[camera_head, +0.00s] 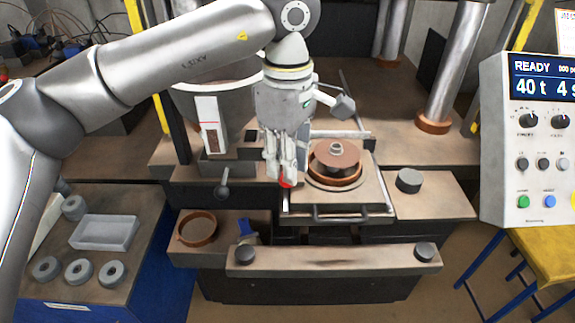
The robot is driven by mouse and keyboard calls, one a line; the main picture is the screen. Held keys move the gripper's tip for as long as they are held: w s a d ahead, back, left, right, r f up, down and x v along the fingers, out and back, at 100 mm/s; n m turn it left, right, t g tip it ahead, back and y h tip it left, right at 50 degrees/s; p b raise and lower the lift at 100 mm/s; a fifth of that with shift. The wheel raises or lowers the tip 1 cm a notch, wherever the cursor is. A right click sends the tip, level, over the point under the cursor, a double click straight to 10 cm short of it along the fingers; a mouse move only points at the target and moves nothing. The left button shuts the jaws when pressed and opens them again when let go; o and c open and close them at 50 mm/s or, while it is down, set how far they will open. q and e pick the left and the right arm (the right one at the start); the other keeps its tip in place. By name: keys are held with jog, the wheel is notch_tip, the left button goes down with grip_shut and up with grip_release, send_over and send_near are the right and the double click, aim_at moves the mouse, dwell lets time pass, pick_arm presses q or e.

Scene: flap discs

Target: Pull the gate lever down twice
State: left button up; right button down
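My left gripper (286,178) points down in front of the press, just right of the hopper (218,98). A small red knob or tip (286,183) shows at its fingertips, mostly hidden by the fingers. I cannot tell whether this is the gate lever's end, or whether the fingers are closed on it. A short grey lever with a round knob (223,189) hangs below the hopper's windowed outlet (209,130), left of the gripper and apart from it. My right gripper is not in view.
A round mould with a brown disc (339,157) sits on a sliding plate just right of the gripper. A brown ring (198,229) lies at lower left. A control panel (535,140) stands at right. A side bench holds a clear tray (104,232) and several grey discs.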

aim_at(287, 185)
pick_arm(q)
jog(key=shift+s+f+b, duration=0.1)
jog(key=shift+f+b, duration=1.9)
jog(key=shift+f, duration=0.65)
notch_tip(287, 185, down, 3)
jog(key=shift+r+b, duration=0.1)
jog(key=shift+b, duration=0.95)
jog(key=shift+r+p, duration=3.35)
jog(key=shift+r, duration=1.85)
jog(key=shift+f, duration=0.15)
